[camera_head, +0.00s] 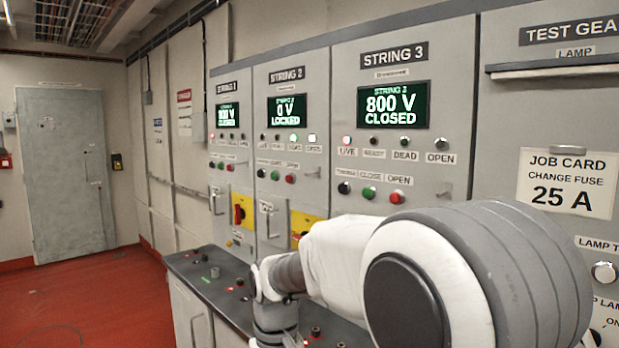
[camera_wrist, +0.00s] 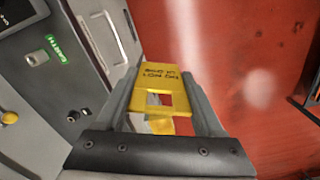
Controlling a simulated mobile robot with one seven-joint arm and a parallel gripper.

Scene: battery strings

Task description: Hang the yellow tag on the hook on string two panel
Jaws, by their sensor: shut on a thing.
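The yellow tag (camera_wrist: 163,84), with dark lettering and a square cut-out, is held between the fingers of my gripper (camera_wrist: 160,90) in the wrist view. More yellow shows just below the cut-out; I cannot tell what it belongs to. The red floor lies behind the tag.
The string three panel (camera_head: 350,148) reads 800 V CLOSED. A grey bench ledge (camera_head: 196,272) with knobs and buttons runs below the panels. A job card (camera_head: 567,183) is at the right. Open red floor (camera_head: 90,300) lies to the left, before a grey door (camera_head: 65,175).

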